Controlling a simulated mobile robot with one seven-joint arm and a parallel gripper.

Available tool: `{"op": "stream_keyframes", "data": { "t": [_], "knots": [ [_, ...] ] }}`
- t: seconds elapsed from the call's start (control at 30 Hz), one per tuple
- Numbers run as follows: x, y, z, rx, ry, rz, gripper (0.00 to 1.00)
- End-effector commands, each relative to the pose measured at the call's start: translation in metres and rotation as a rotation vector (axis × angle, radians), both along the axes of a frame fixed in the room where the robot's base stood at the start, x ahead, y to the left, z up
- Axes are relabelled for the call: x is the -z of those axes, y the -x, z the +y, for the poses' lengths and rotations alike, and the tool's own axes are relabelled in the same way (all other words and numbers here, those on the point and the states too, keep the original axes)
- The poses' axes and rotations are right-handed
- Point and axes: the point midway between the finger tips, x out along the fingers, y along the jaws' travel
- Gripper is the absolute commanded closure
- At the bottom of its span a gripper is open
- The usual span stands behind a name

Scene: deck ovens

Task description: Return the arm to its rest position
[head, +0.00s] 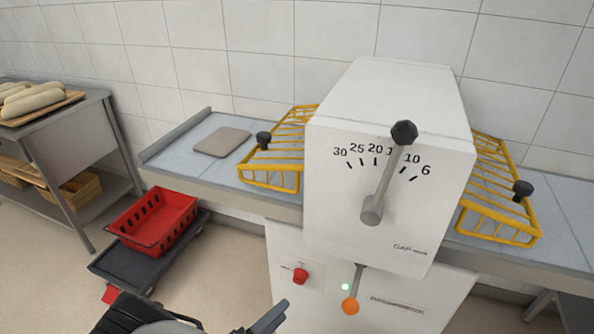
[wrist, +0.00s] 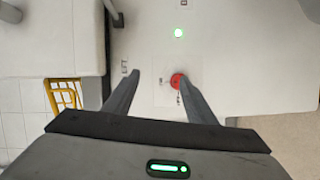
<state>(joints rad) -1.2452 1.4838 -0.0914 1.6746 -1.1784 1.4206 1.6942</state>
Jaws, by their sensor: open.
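My gripper (head: 260,318) shows at the bottom of the head view, low in front of the white machine (head: 410,110). In the wrist view my gripper (wrist: 158,78) is open, with nothing between its fingers. The fingers point at the machine's lower front panel (wrist: 215,60). A red knob (head: 301,276) on that panel appears beside the right finger in the wrist view (wrist: 179,81); I cannot tell whether they touch. A green light (head: 345,287) is lit on the panel. Most of my arm is hidden.
A grey lever (head: 385,180) with a black knob and an orange-knobbed lever (head: 351,304) stick out in front. Yellow wire guards (head: 270,178) (head: 500,210) flank the machine. A red crate (head: 150,245) on a dark trolley (head: 130,267) stands left, with open floor nearby.

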Motion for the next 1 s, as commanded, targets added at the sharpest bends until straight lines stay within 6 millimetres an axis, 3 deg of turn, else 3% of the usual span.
{"op": "stream_keyframes", "data": {
  "t": [0.03, 0.2, 0.5, 0.73, 1.0],
  "knots": [
    [-0.026, -0.009, -0.006, 0.097, -0.036, 0.036, 0.49],
    [-0.094, -0.021, -0.036, 0.355, -0.153, 0.193, 0.49],
    [-0.203, -0.014, -0.098, 0.636, -0.49, 0.454, 0.49],
    [-0.274, 0.011, -0.139, 0.676, -0.813, 0.573, 0.49],
    [-0.343, 0.05, -0.174, 0.546, -1.172, 0.56, 0.49]
  ]
}}
